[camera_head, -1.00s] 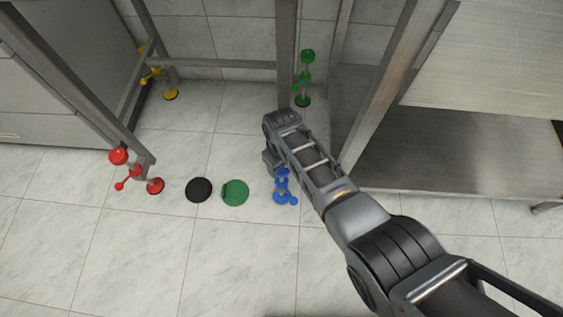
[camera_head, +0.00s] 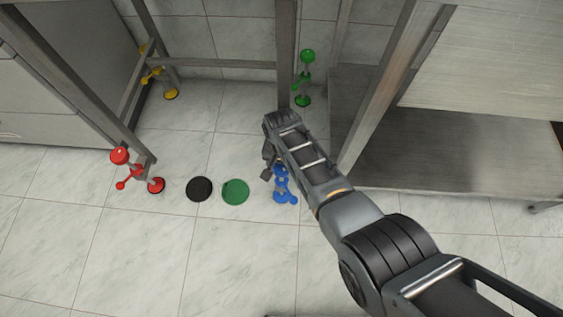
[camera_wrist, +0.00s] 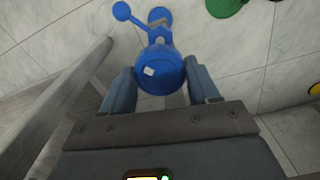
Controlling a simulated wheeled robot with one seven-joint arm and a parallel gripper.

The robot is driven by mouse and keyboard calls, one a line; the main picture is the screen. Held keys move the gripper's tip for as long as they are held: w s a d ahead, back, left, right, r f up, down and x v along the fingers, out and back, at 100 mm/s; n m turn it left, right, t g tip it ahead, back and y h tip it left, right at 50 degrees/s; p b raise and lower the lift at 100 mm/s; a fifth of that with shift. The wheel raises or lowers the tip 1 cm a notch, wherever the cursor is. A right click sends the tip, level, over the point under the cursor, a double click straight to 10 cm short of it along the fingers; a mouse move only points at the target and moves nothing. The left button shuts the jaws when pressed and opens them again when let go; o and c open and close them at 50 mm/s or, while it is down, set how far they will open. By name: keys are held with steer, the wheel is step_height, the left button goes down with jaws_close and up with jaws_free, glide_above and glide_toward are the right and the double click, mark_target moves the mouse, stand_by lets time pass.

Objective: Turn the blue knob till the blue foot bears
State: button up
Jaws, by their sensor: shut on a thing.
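The blue knob (camera_wrist: 162,76) is a round blue cap with a small white mark on top. My gripper (camera_wrist: 162,84) has one finger on each side of it and is shut on it. Beyond the knob in the wrist view are a blue arm with a ball end (camera_wrist: 122,11) and the blue foot (camera_wrist: 159,16). In the head view the blue foot (camera_head: 283,197) is low on the floor, and my gripper covers much of the knob. I cannot tell whether the foot touches the floor.
Green (camera_head: 303,84), red (camera_head: 128,172) and yellow (camera_head: 152,76) knob-and-foot sets stand at other table legs. A black disc (camera_head: 199,189) and a green disc (camera_head: 236,192) lie on the tiles left of the blue set. A steel shelf (camera_head: 450,165) is at right.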

mark_target(282, 166)
steer(key=m, duration=0.7)
steer(key=shift+w+r, duration=0.1)
steer(key=shift+r, duration=0.1)
steer(key=m, duration=0.6)
steer(key=shift+m, duration=0.4)
steer(key=m, duration=1.2)
steer(key=shift+m, duration=0.4)
steer(key=o, duration=1.1)
steer(key=shift+f, duration=0.1)
steer(key=shift+c, duration=0.2)
steer(key=shift+r+p, duration=2.35)
steer(key=shift+r, duration=1.55)
